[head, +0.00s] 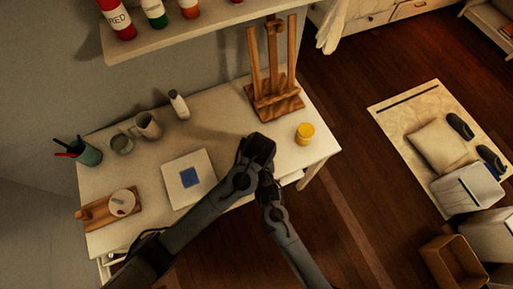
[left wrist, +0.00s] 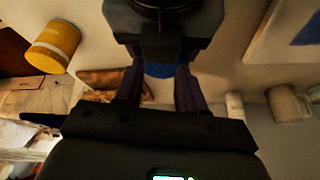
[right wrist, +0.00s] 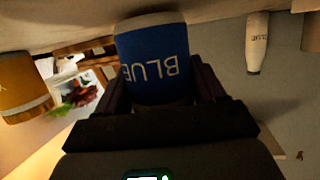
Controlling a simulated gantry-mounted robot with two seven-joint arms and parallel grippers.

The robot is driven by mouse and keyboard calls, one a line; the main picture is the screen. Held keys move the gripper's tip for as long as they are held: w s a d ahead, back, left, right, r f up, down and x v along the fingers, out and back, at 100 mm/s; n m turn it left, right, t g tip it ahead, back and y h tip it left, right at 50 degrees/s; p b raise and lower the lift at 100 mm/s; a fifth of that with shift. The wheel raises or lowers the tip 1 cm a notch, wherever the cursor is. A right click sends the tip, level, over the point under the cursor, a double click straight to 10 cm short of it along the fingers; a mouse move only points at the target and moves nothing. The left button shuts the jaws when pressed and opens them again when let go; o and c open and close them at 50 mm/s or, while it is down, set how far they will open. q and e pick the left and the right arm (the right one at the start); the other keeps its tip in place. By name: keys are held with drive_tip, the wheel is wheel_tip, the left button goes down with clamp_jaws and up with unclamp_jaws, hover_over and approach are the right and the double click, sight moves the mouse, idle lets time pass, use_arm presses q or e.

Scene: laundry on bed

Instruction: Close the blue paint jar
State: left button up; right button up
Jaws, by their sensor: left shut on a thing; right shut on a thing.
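The blue paint jar (right wrist: 153,62), with an upside-down BLUE label in the right wrist view, sits between the fingers of my right gripper (right wrist: 162,90). That gripper is shut on it. My left gripper (left wrist: 160,82) is shut on a rounded blue piece (left wrist: 162,71), which looks like the jar's lid and is mostly hidden by dark gripper parts. In the head view my left gripper (head: 258,150) and right gripper (head: 268,182) meet over the table's front right part, hiding jar and lid. Whether the lid is seated on the jar cannot be seen.
A yellow jar (head: 305,133) stands close by on the right of the white table (head: 225,110). A wooden easel (head: 275,98) stands behind. A canvas with a blue square (head: 188,178), mugs (head: 147,125), a white tube (head: 179,104) and a palette board (head: 95,215) lie left.

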use_arm(q)
drive_tip(key=shift+w+a, duration=0.15)
drive_tip(key=shift+a, duration=0.2)
drive_tip(key=shift+v, duration=2.05)
drive_tip(key=shift+c, duration=0.4)
drive_tip(key=shift+d, duration=0.2)
